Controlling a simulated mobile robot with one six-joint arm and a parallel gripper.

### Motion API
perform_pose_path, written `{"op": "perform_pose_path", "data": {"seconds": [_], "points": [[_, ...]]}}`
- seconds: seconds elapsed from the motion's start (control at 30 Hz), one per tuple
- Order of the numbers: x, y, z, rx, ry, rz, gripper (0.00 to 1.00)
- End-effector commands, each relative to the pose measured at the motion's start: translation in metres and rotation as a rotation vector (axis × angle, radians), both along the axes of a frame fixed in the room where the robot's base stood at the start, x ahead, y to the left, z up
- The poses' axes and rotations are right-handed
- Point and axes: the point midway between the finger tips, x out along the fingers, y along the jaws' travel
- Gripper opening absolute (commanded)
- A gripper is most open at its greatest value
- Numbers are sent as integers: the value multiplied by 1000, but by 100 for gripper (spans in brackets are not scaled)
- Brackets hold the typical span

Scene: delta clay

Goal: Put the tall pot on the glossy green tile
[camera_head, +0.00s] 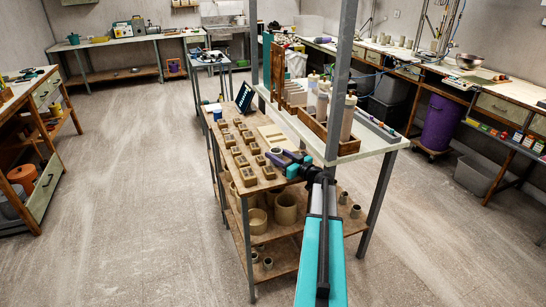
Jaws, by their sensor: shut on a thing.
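My gripper (274,157), with purple fingers, is at the right edge of the wooden top of the shelf unit (248,194). It is shut on a small tan pot, mostly hidden by the fingers; its height is hard to judge. Small tan clay pieces (268,172) stand just left of and below the fingers. Several tan blocks with dark recessed tops (246,176) stand in rows to the left. I cannot make out a glossy green tile in this view.
A pale table (372,141) adjoins on the right, with a wooden crate (318,127) of bottles. A grey post (343,75) rises near my arm. A dark tablet (244,97) stands at the far end. Bowls and pots (286,208) fill the lower shelf. Floor is clear at left.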

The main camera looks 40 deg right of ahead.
Motion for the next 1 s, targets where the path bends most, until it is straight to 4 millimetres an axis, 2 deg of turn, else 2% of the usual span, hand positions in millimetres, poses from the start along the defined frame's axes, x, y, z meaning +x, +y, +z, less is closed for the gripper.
{"op": "perform_pose_path", "data": {"seconds": [0.23, 0.27, 0.33, 0.37, 0.8, 1.0], "points": [[0, 0, -3, 1, 0, 0, 17], [0, 0, -3, 0, 0, 0, 45], [0, 0, -3, 0, 0, 0, 57], [0, 0, -3, 0, 0, 0, 59], [0, 1, 0, 0, 0, 1, 59], [-18, 1, 0, 1, 0, 0, 59]]}}
